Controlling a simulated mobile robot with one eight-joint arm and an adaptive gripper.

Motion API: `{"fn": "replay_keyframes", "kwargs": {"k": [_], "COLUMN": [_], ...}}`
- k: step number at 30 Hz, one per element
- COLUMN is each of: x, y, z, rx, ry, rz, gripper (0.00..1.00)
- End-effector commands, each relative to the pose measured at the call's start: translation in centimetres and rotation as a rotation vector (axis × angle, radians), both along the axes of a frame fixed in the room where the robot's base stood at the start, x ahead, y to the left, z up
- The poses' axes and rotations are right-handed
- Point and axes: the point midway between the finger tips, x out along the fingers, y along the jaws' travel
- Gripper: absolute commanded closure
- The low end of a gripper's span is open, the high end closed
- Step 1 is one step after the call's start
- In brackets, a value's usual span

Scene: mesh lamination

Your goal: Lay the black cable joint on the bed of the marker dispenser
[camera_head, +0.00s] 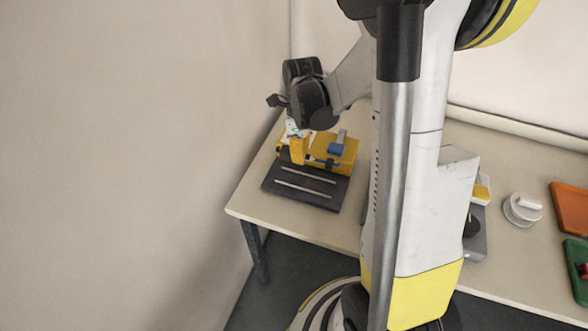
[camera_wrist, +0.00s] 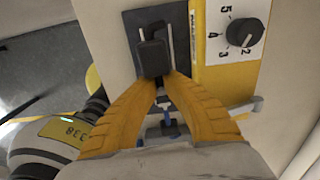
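The marker dispenser (camera_head: 347,160) is a yellow body with a dark flat bed (camera_head: 300,190) in front that carries two metal rails. In the wrist view its yellow edge (camera_wrist: 196,40) and numbered knob (camera_wrist: 245,32) lie right of the dark bed (camera_wrist: 133,22). My gripper (camera_head: 297,152) is over the dispenser's left part. In the wrist view my gripper (camera_wrist: 162,77) has its orange fingers closed together at the black cable joint (camera_wrist: 153,52). The joint appears over the bed, between the rails. Whether it touches the bed cannot be told. The head view does not show the joint clearly.
A wall stands close on the left, beside the table (camera_head: 250,200). A grey device (camera_head: 474,240), a white round object (camera_head: 522,209), an orange tray (camera_head: 570,208) and a green tray (camera_head: 575,262) are to the right. My own column hides the table's middle.

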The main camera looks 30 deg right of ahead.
Motion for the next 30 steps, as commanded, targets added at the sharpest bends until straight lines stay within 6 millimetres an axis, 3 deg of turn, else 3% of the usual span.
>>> {"fn": "replay_keyframes", "kwargs": {"k": [9,14,21,30], "x": [-0.1,-0.1,-0.1,-0.1], "y": [-0.2,-0.2,-0.2,-0.2], "z": [-5.6,-6.8,-10.0,-10.1], "rx": [0.000,0.000,0.000,0.000], "ry": [0.000,0.000,0.000,0.000], "rz": [-0.041,-0.040,-0.039,-0.038], "gripper": [1.00,1.00,1.00,1.00]}}
